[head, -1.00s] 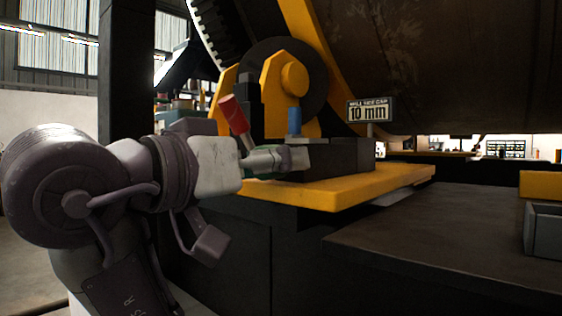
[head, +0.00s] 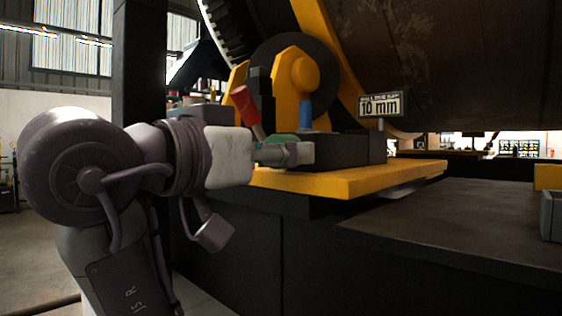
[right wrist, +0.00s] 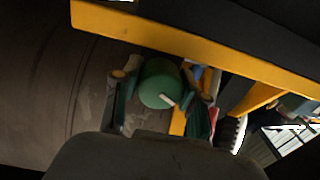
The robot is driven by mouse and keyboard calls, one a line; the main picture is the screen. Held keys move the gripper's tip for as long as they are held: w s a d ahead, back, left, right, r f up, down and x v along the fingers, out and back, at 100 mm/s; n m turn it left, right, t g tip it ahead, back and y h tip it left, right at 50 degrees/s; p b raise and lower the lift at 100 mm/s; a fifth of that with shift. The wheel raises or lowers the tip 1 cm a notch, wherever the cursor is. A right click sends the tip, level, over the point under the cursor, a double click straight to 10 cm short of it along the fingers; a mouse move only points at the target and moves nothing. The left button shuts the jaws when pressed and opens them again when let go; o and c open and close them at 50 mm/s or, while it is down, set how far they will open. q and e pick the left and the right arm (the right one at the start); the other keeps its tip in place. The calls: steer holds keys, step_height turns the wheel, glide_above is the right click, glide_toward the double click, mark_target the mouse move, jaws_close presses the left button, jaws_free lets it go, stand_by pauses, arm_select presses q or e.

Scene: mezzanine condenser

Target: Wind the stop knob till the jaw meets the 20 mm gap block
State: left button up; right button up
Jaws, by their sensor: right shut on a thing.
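The stop knob is a round green knob (right wrist: 158,84) with a pale mark on its face in the right wrist view. My right gripper (right wrist: 160,95) has its fingers on both sides of it and is shut on it. In the head view, my right gripper (head: 300,153) reaches in from the left to a dark block (head: 345,148) on a yellow plate (head: 350,180). Green shows just above the fingers. A blue cylinder (head: 305,113) and a red grip (head: 246,105) stand behind. I cannot tell the jaw or the 20 mm gap block apart. My left gripper is out of view.
A sign (head: 380,104) reading "10 mm" stands behind the dark block. A large dark drum (head: 440,65) with a yellow band overhangs the back. A dark bench top (head: 450,225) lies clear at right, with a grey bin (head: 551,217) at its edge.

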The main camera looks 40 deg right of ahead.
steer(key=m, duration=0.3)
steer(key=shift+b, duration=0.35)
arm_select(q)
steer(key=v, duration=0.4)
arm_select(e)
steer(key=o, duration=1.1)
steer(key=shift+o, duration=0.2)
steer(key=s+a, duration=0.1)
steer(key=a, duration=1.1)
steer(key=shift+d, duration=0.1)
